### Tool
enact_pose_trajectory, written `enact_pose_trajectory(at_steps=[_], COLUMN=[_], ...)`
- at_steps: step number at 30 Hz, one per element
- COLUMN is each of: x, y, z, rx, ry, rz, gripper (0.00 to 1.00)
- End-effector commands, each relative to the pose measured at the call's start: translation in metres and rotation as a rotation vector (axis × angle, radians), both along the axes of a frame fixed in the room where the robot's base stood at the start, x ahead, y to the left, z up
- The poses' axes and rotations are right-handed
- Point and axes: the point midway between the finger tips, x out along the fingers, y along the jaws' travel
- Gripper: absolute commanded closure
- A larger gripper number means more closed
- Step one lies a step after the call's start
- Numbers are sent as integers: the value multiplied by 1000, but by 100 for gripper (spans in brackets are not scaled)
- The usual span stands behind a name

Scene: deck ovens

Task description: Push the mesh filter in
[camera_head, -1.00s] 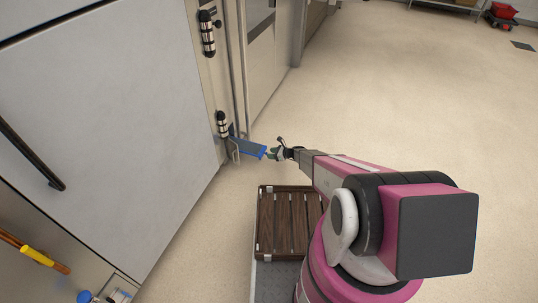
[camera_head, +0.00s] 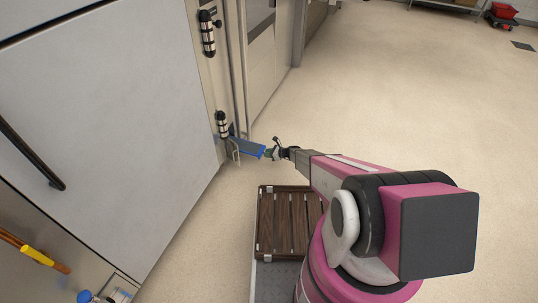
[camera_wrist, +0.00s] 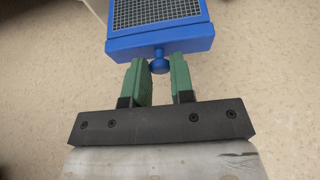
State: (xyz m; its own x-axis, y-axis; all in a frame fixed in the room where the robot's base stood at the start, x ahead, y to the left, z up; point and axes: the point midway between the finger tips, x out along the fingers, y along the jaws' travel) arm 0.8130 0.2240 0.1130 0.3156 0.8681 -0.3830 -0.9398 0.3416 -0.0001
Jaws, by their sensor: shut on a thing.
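The mesh filter (camera_head: 249,148) is a flat panel with a blue frame and grey mesh. In the head view it sticks out from a slot in the side of the steel oven front, over the floor. In the wrist view its blue front edge and mesh (camera_wrist: 160,12) fill the top middle, with a round blue knob on the near edge. My gripper (camera_head: 272,152) is at the filter's outer end. The filter's inner end is hidden.
A large pale oven door (camera_head: 120,130) with a dark handle fills the left. Metal cylinders (camera_head: 222,124) are mounted beside the slot, with a thin wire bracket under the filter. A brown slatted wooden rack (camera_head: 285,222) sits below my arm.

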Motion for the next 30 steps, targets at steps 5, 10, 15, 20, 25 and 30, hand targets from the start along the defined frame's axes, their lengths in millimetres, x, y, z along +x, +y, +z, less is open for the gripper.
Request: enact_pose_trajectory(at_steps=[5, 10, 15, 20, 25, 30], x=[12, 29, 49, 64, 77, 85], y=[31, 79, 132, 175, 211, 233], z=[0, -1, -1, -1, -1, 0], rx=[2, 2, 2, 2, 2, 2], ry=[0, -1, -1, -1, 0, 0], rz=[3, 4, 4, 4, 3, 1], gripper=[100, 100, 100, 100, 100, 100])
